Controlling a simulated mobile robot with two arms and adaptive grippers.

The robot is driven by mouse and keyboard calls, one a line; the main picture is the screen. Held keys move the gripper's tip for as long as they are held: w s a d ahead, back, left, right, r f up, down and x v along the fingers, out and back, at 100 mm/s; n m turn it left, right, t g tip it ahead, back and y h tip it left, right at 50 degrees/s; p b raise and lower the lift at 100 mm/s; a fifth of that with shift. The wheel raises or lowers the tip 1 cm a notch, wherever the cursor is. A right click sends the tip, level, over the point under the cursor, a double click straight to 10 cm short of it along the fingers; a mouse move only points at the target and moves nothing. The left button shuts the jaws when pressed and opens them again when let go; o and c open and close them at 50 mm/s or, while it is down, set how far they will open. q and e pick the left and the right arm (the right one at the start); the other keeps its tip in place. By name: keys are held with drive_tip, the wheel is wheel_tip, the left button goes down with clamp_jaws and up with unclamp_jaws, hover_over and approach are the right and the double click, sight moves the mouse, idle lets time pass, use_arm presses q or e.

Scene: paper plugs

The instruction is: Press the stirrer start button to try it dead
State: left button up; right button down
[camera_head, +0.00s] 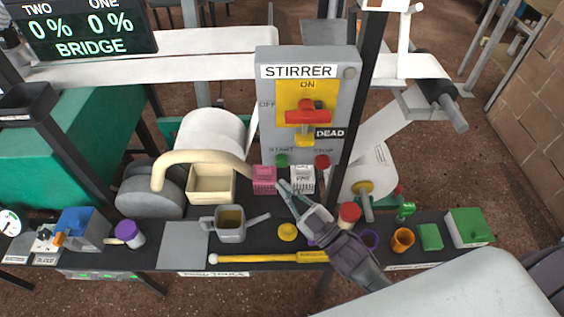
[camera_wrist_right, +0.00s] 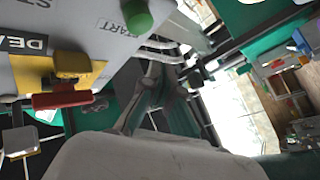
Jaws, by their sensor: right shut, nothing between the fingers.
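The grey stirrer panel (camera_head: 267,100) stands upright at the back of the bench, labelled STIRRER. The green start button (camera_head: 282,160) is low on its left side and shows at the top of the wrist view (camera_wrist_right: 137,17). A red switch handle (camera_head: 309,113) lies across the yellow plate, with a yellow piece (camera_head: 304,140) below and a DEAD tag (camera_head: 329,133) beside it. My right gripper (camera_head: 284,187) is shut and empty, just below the start button in the picture and apart from it. My left gripper is not in view.
A red stop button (camera_head: 322,162) sits right of the start button. A pink box (camera_head: 264,180) and a white box (camera_head: 303,176) stand below the panel, close to my right gripper. A grey jug (camera_head: 230,232) and a yellow-handled tool (camera_head: 265,258) are on the bench.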

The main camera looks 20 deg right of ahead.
drive_tip(key=shift+s+a, duration=0.3)
drive_tip(key=shift+s, duration=0.65)
drive_tip(key=s+d+f+m+g+h+p, duration=0.1)
drive_tip(key=s+d+f+m+g+h, duration=0.15)
drive_tip(key=f, duration=0.85)
drive_tip(key=s+d+f+m+g+h+p, duration=0.1)
drive_tip(key=s+d+f+g+h, duration=0.15)
drive_tip(key=f, duration=0.75)
drive_tip(key=s+d+f+m+g+h, duration=0.2)
drive_tip(key=s+f+g, duration=0.2)
drive_tip(key=f, duration=0.7)
drive_tip(key=s+d+f+m+g+h, duration=0.1)
drive_tip(key=s+f+g, duration=0.3)
drive_tip(key=s, duration=0.9)
drive_tip(key=s+d+f+m+g+h+p, duration=0.1)
drive_tip(key=s+f+g, duration=0.4)
drive_tip(key=s+f, duration=0.5)
drive_tip(key=s+d+m, duration=0.1)
drive_tip(key=s, duration=0.2)
drive_tip(key=shift+s+h, duration=0.25)
drive_tip(key=shift+h, duration=0.15)
